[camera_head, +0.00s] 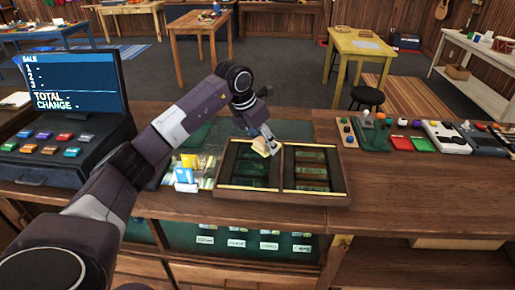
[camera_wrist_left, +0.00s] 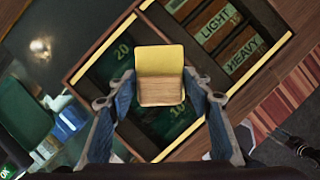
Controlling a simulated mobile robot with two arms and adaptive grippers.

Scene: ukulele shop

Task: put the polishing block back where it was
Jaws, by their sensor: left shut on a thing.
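The polishing block (camera_head: 260,147), with a yellow face and a wooden face, is between the fingers of my left gripper (camera_head: 266,140). The left wrist view shows the block (camera_wrist_left: 160,76) with a blue-grey finger of the gripper (camera_wrist_left: 162,97) on each side, shut on it. It is over the left part of a dark wooden tray (camera_head: 236,192), whose green floor shows the numbers 20 and 10. I cannot tell whether the block touches the tray. The tray's right part has slots labelled LIGHT and HEAVY (camera_wrist_left: 240,56). My right gripper is not in view.
A register with a screen (camera_head: 70,85) stands on the counter at the left. Blue and yellow cards (camera_head: 186,175) stand just left of the tray. Small coloured items and devices (camera_head: 445,137) line the counter at the right. Bare counter (camera_head: 420,185) lies right of the tray.

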